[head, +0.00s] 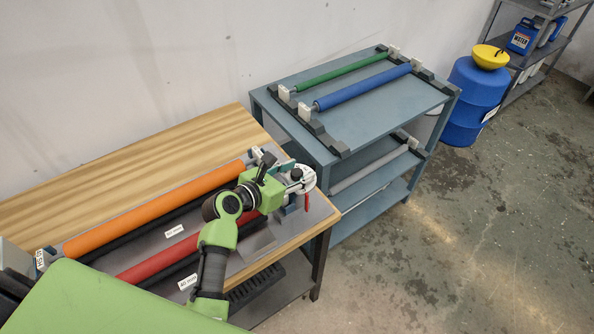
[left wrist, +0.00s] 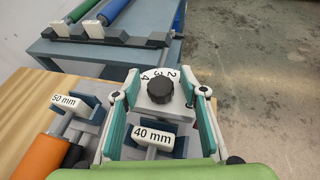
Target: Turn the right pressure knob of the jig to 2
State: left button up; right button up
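The pressure knob (left wrist: 161,91) is black and ridged. It sits on a white dial plate with numbers along its far edge; 4, 3 and 2 are readable, the rest is partly hidden by a finger. The knob's pointer setting cannot be made out. In the head view the knob (head: 297,173) is at the right end of the jig on the wooden bench. My left gripper (left wrist: 160,84) is open, with one teal-padded finger on each side of the knob and a gap to it on both sides. It also shows in the head view (head: 288,181). My right gripper is not visible.
An orange roller (head: 155,210) and a red roller (head: 165,253) lie along the bench (head: 90,180). Labels read 50 mm (left wrist: 65,101) and 40 mm (left wrist: 152,136). A blue-grey cart (head: 375,105) with green and blue rollers stands just beyond.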

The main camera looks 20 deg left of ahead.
pick_arm(q)
jog(key=shift+c, duration=0.3)
grip_shut()
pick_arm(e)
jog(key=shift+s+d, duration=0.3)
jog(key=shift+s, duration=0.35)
